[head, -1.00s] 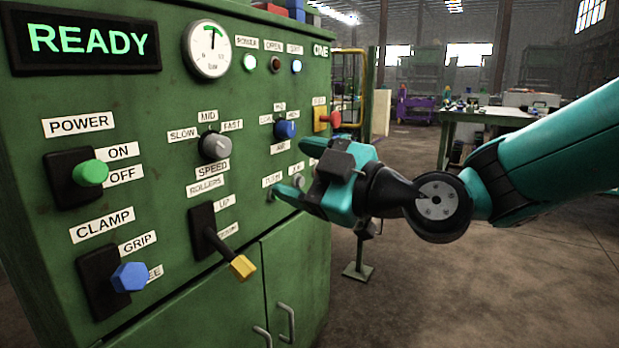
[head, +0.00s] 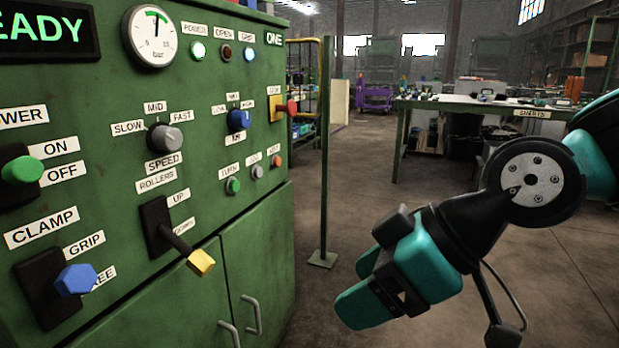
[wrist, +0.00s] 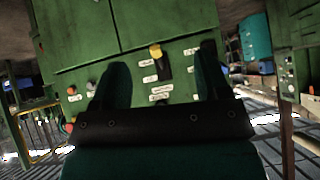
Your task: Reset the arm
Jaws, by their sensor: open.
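My gripper (head: 362,290) is teal and black and hangs over the open floor in the head view, to the right of the green control cabinet (head: 255,215). It points down and left and touches nothing. In the wrist view its two fingers (wrist: 160,85) stand apart with nothing between them, and the cabinet face (wrist: 85,45) shows upside down beyond them. The panel carries a green power knob (head: 22,169), a blue clamp knob (head: 75,279), a grey speed knob (head: 165,138) and a yellow-tipped roller lever (head: 200,262). The display (head: 45,32) is partly cut off and shows "EADY".
A thin green post (head: 325,150) on a foot plate stands just right of the cabinet. A workbench (head: 480,103) with small items stands at the back right. A purple cart (head: 375,95) is farther back.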

